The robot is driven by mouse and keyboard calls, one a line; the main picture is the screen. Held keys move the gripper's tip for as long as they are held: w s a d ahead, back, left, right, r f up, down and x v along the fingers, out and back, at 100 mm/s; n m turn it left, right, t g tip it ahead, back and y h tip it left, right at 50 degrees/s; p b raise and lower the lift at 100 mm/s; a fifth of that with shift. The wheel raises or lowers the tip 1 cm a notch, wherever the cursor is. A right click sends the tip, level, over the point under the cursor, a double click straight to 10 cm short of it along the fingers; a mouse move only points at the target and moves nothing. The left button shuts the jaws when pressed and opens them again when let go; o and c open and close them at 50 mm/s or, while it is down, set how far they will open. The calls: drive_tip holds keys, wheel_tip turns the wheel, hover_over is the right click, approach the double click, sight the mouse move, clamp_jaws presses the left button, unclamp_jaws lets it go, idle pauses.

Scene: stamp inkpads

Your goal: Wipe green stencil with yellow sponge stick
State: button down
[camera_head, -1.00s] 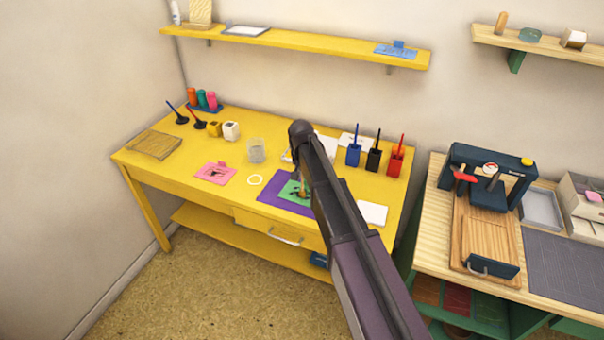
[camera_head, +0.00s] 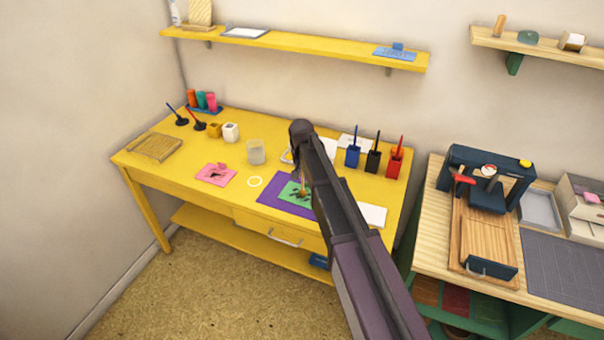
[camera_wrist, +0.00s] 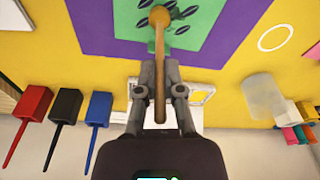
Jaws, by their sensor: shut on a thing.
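My gripper (camera_wrist: 160,70) is shut on the wooden handle of the yellow sponge stick (camera_wrist: 160,45). The stick's rounded yellow-orange head (camera_wrist: 160,16) lies over the green stencil (camera_wrist: 128,22), which has dark leaf-shaped cutouts. I cannot tell whether the head touches it. The stencil lies on a purple mat (camera_wrist: 88,30). In the head view the stencil (camera_head: 286,190) and purple mat (camera_head: 271,199) show on the yellow table, partly hidden by my arm. Only a bit of the stick (camera_head: 303,185) shows there.
Blue (camera_head: 353,157), black (camera_head: 374,161) and red (camera_head: 395,163) holders with upright sticks stand right of my arm. A pink stencil (camera_head: 216,175), white ring (camera_head: 255,182) and clear cup (camera_head: 256,153) lie left of the mat.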

drive_tip(key=shift+w+d+f, duration=0.1)
drive_tip(key=shift+w+d, duration=0.15)
drive_tip(key=shift+w, duration=0.25)
drive_tip(key=shift+w+d, duration=0.2)
drive_tip(key=shift+w, duration=0.3)
drive_tip(key=shift+f+b, duration=0.3)
drive_tip(key=shift+b, duration=0.1)
idle(0.3)
drive_tip(key=shift+a, duration=0.2)
drive_tip(key=shift+w+a, duration=0.2)
drive_tip(key=shift+a, duration=0.2)
drive_tip(key=shift+a, duration=0.1)
idle(0.5)
drive_tip(key=shift+w+a, duration=0.2)
drive_tip(key=shift+a, duration=0.25)
drive_tip(key=shift+s+d, duration=0.1)
drive_tip(key=shift+d, duration=0.1)
drive_tip(key=shift+s+d, duration=0.15)
drive_tip(key=shift+d, duration=0.25)
